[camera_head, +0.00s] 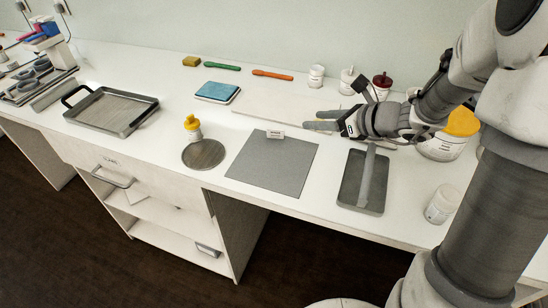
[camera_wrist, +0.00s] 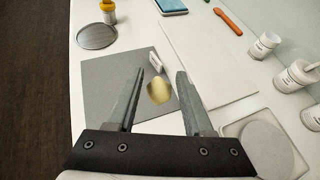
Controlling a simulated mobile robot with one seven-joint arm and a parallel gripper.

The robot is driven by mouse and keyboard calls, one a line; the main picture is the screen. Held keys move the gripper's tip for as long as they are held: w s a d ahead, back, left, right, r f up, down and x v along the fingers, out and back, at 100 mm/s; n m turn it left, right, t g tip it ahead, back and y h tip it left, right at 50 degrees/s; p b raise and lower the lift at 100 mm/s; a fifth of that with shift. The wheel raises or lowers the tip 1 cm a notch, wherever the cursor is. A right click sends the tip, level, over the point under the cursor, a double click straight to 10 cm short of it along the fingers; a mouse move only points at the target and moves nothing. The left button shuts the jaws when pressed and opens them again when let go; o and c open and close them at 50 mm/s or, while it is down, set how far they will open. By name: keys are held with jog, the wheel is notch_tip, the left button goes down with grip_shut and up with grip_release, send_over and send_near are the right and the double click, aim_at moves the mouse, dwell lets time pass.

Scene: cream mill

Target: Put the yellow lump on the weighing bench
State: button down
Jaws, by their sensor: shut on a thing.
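My gripper (camera_head: 308,120) reaches in from the right, above the long white bench, near the right side of a grey mat (camera_head: 270,170). In the wrist view its two fingers (camera_wrist: 161,73) stand apart with a smooth yellow lump (camera_wrist: 159,92) between them. My gripper is shut on this lump, which appears above the mat's edge. In the head view the lump is hard to make out at the fingertips. The white bench top (camera_head: 330,212) runs across the head view. I cannot tell which part is the weighing bench; the small white card (camera_head: 275,134) on the mat is unreadable.
Left of the mat are a round dark plate (camera_head: 203,154), a yellow-capped bottle (camera_head: 193,128) and a grey tray (camera_head: 112,110). Right are a narrow grey tray (camera_head: 352,192) and white jars (camera_head: 443,204). A yellow block (camera_head: 191,61) lies at the back.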

jog(key=b, duration=0.2)
send_over(274, 159)
notch_tip(274, 159, down, 6)
jog(key=shift+f, duration=0.25)
jog(key=shift+f+b, duration=0.7)
jog(key=shift+f, duration=1.3)
jog(key=shift+f, duration=0.1)
jog(key=shift+f+b, duration=0.1)
jog(key=shift+b, duration=0.2)
jog(key=shift+c, duration=1.5)
grip_release()
